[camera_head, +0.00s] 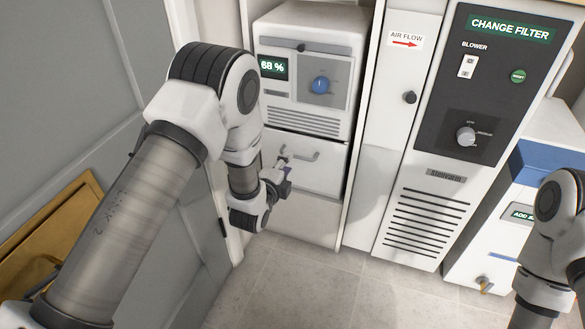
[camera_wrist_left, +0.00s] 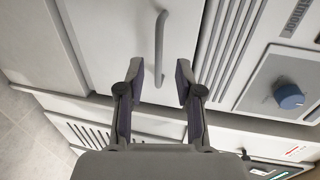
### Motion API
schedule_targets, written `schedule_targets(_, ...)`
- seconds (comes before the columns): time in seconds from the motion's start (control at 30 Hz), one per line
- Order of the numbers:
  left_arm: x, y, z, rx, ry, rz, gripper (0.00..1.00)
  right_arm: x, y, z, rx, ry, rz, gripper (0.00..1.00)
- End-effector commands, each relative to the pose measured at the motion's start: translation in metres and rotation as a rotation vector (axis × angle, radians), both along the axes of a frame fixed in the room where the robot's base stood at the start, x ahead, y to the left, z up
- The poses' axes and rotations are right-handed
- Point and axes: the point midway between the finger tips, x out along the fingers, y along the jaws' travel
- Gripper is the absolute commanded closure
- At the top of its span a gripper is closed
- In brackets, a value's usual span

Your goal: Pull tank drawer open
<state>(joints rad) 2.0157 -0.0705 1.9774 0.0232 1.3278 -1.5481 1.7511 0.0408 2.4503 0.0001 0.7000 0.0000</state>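The tank drawer (camera_head: 318,174) is a plain white front low on the dehumidifier-like unit at the back centre, and it looks flush with the unit. Its grey bar handle (camera_head: 300,156) runs across the upper part of the front. My left gripper (camera_head: 284,163) is at the left part of this handle. In the left wrist view the handle (camera_wrist_left: 160,45) lies between the two open fingers of my left gripper (camera_wrist_left: 160,78), with a gap on each side. The arm hides the drawer's left part. My right gripper is out of view.
Above the drawer are vents, a blue knob (camera_head: 320,85) and a 68 % display (camera_head: 273,66). A tall CHANGE FILTER cabinet (camera_head: 430,190) stands to the right. A grey door (camera_head: 60,120) is on the left. The tiled floor (camera_head: 310,290) in front is clear.

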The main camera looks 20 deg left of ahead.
Motion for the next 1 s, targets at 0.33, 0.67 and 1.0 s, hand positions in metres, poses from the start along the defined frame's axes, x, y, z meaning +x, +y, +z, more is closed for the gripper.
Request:
schedule_targets(0.33, 0.056, -0.001, -0.014, -0.004, 0.002, 0.002, 0.65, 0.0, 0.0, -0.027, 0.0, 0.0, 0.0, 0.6)
schedule_targets(0.67, 0.059, -0.001, -0.013, -0.003, 0.006, 0.002, 0.9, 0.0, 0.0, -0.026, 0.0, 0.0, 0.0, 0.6)
schedule_targets(1.0, 0.058, -0.001, -0.013, -0.003, 0.006, 0.002, 1.0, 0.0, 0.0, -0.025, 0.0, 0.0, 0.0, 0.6)
